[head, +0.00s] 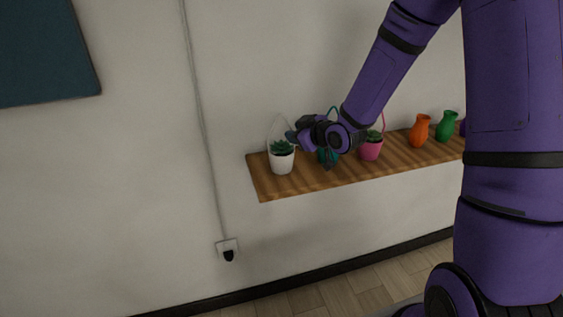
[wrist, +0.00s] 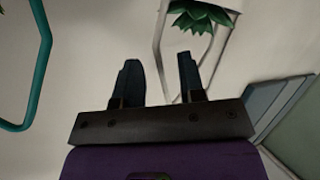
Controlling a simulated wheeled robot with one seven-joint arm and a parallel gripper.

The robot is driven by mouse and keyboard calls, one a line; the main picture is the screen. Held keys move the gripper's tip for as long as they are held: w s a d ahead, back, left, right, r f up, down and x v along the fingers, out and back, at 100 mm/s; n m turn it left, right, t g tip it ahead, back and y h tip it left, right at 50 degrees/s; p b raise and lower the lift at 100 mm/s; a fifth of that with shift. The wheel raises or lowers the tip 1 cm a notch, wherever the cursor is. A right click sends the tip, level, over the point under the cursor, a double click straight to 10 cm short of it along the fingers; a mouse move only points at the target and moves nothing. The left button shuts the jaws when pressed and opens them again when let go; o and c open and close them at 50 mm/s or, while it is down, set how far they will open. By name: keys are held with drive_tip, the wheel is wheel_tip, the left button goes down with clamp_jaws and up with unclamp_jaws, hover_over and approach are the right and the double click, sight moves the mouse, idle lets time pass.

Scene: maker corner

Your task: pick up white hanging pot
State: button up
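The white hanging pot (head: 282,162) stands upright on the left end of the wooden shelf, with a green succulent in it and a thin pale hanger loop rising above it. In the wrist view its plant and hanger (wrist: 158,45) show at the top right. One side of the hanger lies between my fingers in that picture; I cannot tell the depth between them. My gripper (head: 293,137) is beside the upper right of the pot, near the hanger. In the wrist view my gripper (wrist: 160,75) is open, with a clear gap and nothing held.
The wooden shelf (head: 262,184) runs along the wall. A teal pot (head: 324,158) is partly hidden behind my gripper; its hanger (wrist: 43,60) shows at left. A pink pot (head: 371,150), an orange vase (head: 419,132) and a green vase (head: 446,127) stand further right.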

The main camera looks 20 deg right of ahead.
drive_tip(key=x, duration=0.4)
drive_tip(key=shift+f, duration=0.15)
clamp_jaws()
idle(1.3)
